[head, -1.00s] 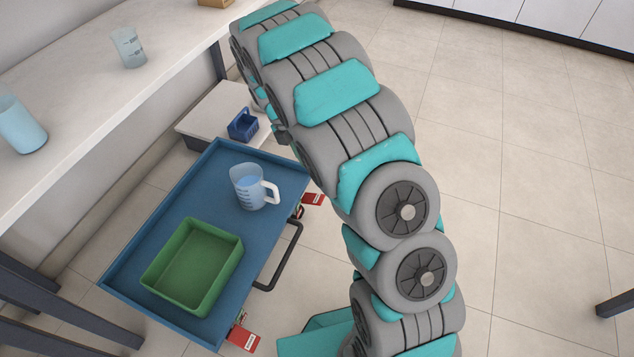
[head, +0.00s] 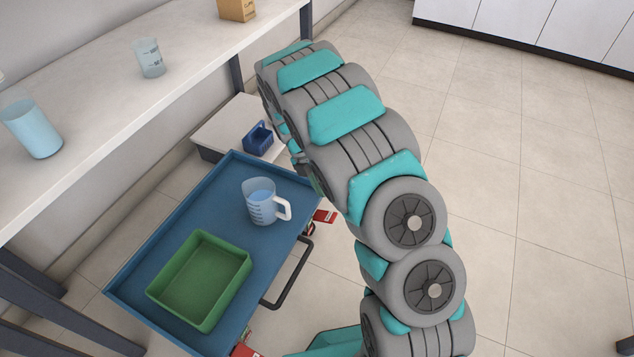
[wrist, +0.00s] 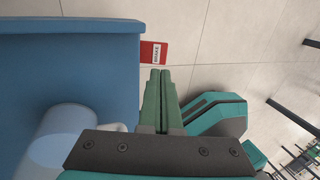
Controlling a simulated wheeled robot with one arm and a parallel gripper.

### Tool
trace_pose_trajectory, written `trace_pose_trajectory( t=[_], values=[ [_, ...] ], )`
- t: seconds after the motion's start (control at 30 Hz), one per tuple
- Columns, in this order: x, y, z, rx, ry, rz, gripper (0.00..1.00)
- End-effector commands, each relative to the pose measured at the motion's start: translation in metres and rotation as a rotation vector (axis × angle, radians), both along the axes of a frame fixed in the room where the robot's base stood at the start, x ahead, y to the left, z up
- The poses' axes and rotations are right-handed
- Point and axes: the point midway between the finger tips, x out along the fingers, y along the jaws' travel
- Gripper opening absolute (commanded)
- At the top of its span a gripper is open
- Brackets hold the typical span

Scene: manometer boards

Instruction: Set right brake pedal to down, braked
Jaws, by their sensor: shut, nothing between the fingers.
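A blue cart (head: 135,262) has a red brake pedal at its far right corner (head: 325,216) and another red pedal at its near corner (head: 243,350), cut by the frame edge. In the wrist view a red pedal (wrist: 154,53) with a white "BRAKE" label sticks out beside the blue cart edge (wrist: 70,55). My gripper (wrist: 160,72) is shut and empty, its green fingertips just below this pedal in the picture. I cannot tell whether they touch, or whether the pedal is up or down. In the head view my arm hides the gripper.
A measuring jug (head: 262,203) and a green bin (head: 202,280) sit on the cart. A dark handle (head: 290,278) juts from its right side. A white bench (head: 105,95) with vessels runs along the left. A blue caddy (head: 258,139) stands beyond the cart. Open floor (head: 510,190) lies right.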

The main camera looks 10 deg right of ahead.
Motion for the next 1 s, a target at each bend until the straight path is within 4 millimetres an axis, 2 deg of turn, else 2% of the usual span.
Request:
trace_pose_trajectory(
  t=[0.03, 0.2, 0.43, 0.63, 1.0],
  values=[
    [-0.004, -0.004, -0.012, -0.003, 0.007, -0.001, 0.0],
    [-0.01, -0.013, -0.042, -0.002, 0.003, -0.002, 0.0],
    [-0.015, -0.021, -0.072, -0.001, 0.0, -0.002, 0.0],
    [-0.017, -0.024, -0.082, -0.001, 0.001, 0.0, 0.0],
    [-0.018, -0.024, -0.082, 0.0, 0.0, 0.0, 0.0]
  ],
)
